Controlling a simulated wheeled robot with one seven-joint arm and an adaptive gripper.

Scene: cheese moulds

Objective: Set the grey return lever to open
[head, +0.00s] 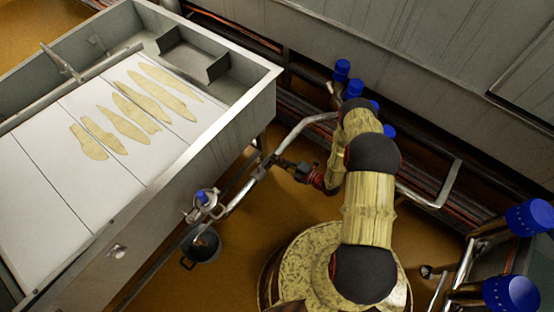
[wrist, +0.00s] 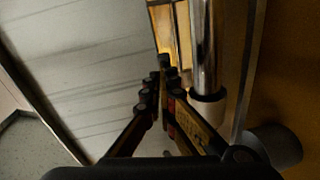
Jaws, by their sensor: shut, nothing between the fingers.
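My gripper (head: 270,163) is shut and empty. It reaches left from my arm to the steel pipe beside the vat, over a dark fitting there. In the wrist view my gripper's fingertips (wrist: 163,64) are together, just left of a shiny pipe (wrist: 205,45) with a dark ring and a pale sleeve. I cannot tell whether they touch it. I cannot clearly make out the grey return lever or its setting; the fingers may cover it. A valve with a blue cap (head: 203,197) sits lower left on the pipe run.
The steel vat (head: 210,143) stands left of my gripper, with pale strips on its white panels. A dark bucket (head: 205,247) is on the floor below the valve. Pipes (head: 425,198) and blue-capped valves (head: 530,217) stand to the right. Brown floor (head: 240,255) is clear between.

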